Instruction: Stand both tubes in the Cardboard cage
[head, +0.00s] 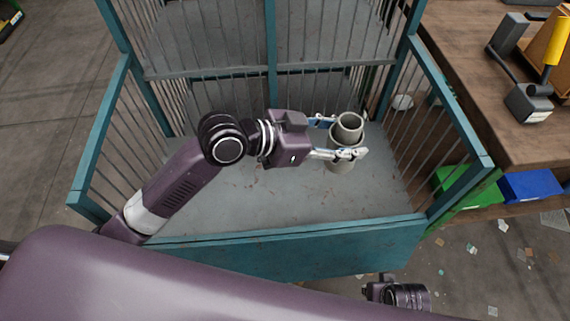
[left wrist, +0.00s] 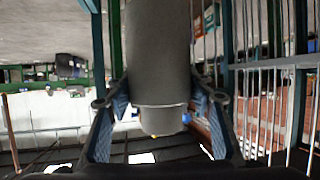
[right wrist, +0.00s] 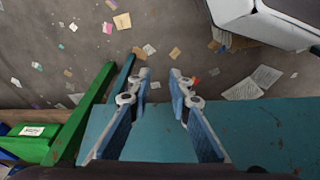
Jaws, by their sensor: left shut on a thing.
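The Cardboard cage (head: 290,243) is a teal-framed cage with grey bars and a bare grey floor; it fills the middle of the head view. My left gripper (head: 345,138) reaches over its front panel and is shut on a grey tube (head: 348,122) inside it, toward the right. The tube is upright with its open end up; I cannot tell whether its bottom touches the floor. The same tube (left wrist: 158,50) fills the space between the fingers in the left wrist view. My right gripper (right wrist: 160,78) is open and empty above a teal panel. No second tube can be clearly made out.
A wooden bench (head: 490,130) with a black and yellow device stands right of the cage. A green bin (head: 465,187) and a blue bin (head: 530,186) sit below it. Paper scraps litter the floor. The cage floor left of the tube is clear.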

